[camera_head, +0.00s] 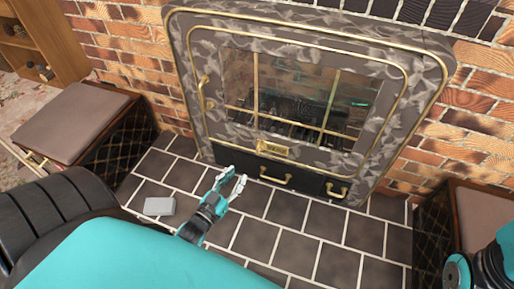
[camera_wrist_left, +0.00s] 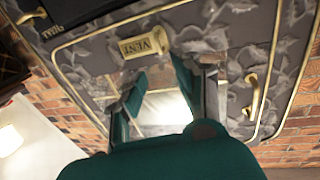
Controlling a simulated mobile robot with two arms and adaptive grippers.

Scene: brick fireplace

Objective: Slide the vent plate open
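The vent plate (camera_head: 274,149) is a small brass plate on the lower frame of the patterned fireplace door. It shows upside down in the left wrist view (camera_wrist_left: 146,44), with the word VENT on it. My left gripper (camera_head: 235,176) is open and empty, in front of the fireplace, to the left of and lower in the picture than the plate. In the left wrist view its two fingers (camera_wrist_left: 157,70) are apart, with the plate beyond their tips. I see no contact. At the lower right of the head view only part of my right arm shows; its fingers are not visible.
Below the plate is a dark drawer front with brass handles (camera_head: 275,177) (camera_head: 336,190). The door has a brass handle (camera_head: 205,93) at its left. A grey block (camera_head: 159,206) lies on the dark tiles. Cushioned boxes stand left (camera_head: 72,122) and right (camera_head: 484,215).

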